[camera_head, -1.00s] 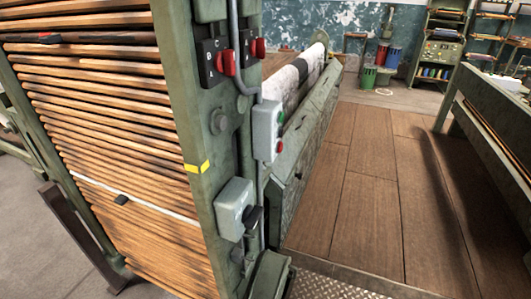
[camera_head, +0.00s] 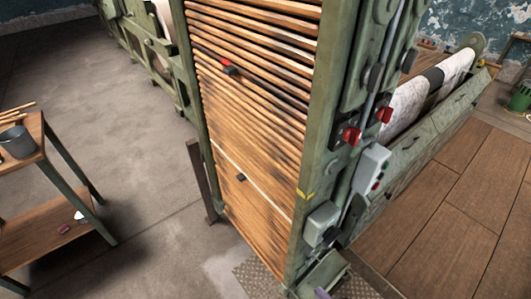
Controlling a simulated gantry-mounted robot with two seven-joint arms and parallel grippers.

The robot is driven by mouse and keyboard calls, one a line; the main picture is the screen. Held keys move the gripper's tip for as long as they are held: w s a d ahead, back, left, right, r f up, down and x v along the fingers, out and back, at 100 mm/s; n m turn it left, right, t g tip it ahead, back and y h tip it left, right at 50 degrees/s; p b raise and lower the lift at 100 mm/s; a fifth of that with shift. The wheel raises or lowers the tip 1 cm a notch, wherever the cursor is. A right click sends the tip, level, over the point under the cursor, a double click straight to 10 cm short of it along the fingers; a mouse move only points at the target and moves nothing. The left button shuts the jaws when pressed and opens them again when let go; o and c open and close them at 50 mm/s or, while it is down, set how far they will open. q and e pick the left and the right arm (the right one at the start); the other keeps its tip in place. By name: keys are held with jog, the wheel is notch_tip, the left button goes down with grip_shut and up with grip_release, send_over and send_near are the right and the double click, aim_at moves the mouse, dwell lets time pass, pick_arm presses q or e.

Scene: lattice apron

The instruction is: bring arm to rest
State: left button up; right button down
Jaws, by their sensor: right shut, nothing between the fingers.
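Only a small pale purple-grey tip shows at the bottom edge of the head view, right of centre, and I take it as my right gripper (camera_head: 322,293). It is shut with nothing held. The rest of it and its arm are out of frame. It appears in front of the foot of the green machine frame (camera_head: 318,155). I cannot tell how far apart they are. My left gripper is not in view.
The tall frame carries stacked wooden slats (camera_head: 250,110), red switches (camera_head: 351,136) and a grey button box (camera_head: 370,170). A wooden cart (camera_head: 40,235) with a grey pot (camera_head: 17,141) stands at left. Bare concrete floor (camera_head: 130,150) lies between them. A plank floor (camera_head: 450,220) spreads at right.

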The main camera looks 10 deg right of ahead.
jog(key=s+r+g+h, duration=0.1)
jog(key=s+r+g, duration=0.1)
jog(key=s+g, duration=0.25)
jog(key=s+r+g, duration=0.3)
jog(key=s, duration=0.3)
notch_tip(320, 180, up, 38)
jog(key=n+p, duration=0.1)
jog(key=p, duration=3.7)
jog(key=shift+s+d, duration=0.15)
jog(key=shift+d, duration=0.05)
